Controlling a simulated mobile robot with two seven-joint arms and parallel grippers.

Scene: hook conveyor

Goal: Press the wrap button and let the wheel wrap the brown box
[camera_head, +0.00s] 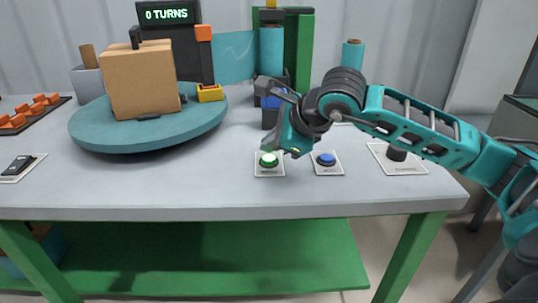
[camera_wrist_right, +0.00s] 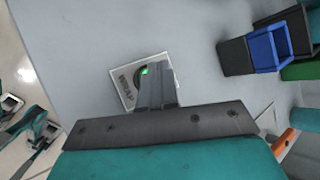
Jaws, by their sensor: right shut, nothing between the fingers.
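The brown box (camera_head: 139,81) stands upright on the round teal turntable (camera_head: 100,131) at the left. A display (camera_head: 167,14) behind it reads "0 TURNS". The wrap button (camera_head: 268,160) is green and lit on a white plate; it also shows in the right wrist view (camera_wrist_right: 145,72), where its plate reads "WRAP" and the finger partly covers it. My right gripper (camera_head: 294,152) is shut and empty, with its tip just above and beside the green button. I cannot tell whether it touches the button. The right fingers (camera_wrist_right: 158,86) also show in the wrist view. My left gripper is not in view.
A blue button (camera_head: 326,159) sits on its own plate just right of the green one. A black knob (camera_head: 396,153) stands further right. Teal film (camera_head: 233,57) stretches behind the turntable to a roll (camera_head: 271,52). The front middle of the table is clear.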

